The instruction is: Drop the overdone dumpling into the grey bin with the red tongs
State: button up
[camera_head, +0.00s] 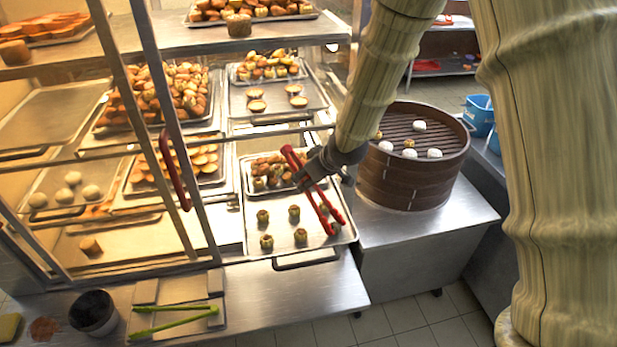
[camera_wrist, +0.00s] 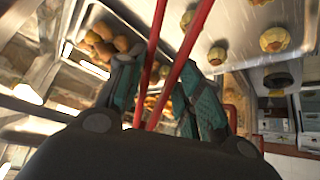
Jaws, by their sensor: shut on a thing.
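The red tongs (camera_head: 327,206) are held in my gripper (camera_head: 304,178), over the right part of the display tray. In the wrist view, the gripper (camera_wrist: 157,80) is shut on the red tongs (camera_wrist: 170,75), whose two arms run between the fingers. The tongs' tips reach down by small dark-topped pastries or dumplings at the tray's right edge; I cannot tell whether they hold one. Several similar pieces (camera_head: 294,213) stand on the tray. I cannot tell which is the overdone dumpling. A dark grey round container (camera_head: 94,314), possibly the grey bin, stands at the counter's lower left.
A round bamboo steamer (camera_head: 412,180) with white buns and brownish pieces stands right of the tray. Green tongs (camera_head: 172,322) lie on a board at the front left. A glass display case with loaded trays is at left. A blue bucket (camera_head: 479,115) is at far right.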

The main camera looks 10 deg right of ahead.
grip_shut()
notch_tip(320, 180, up, 12)
jog(key=p, duration=0.9)
jog(key=shift+f, duration=0.1)
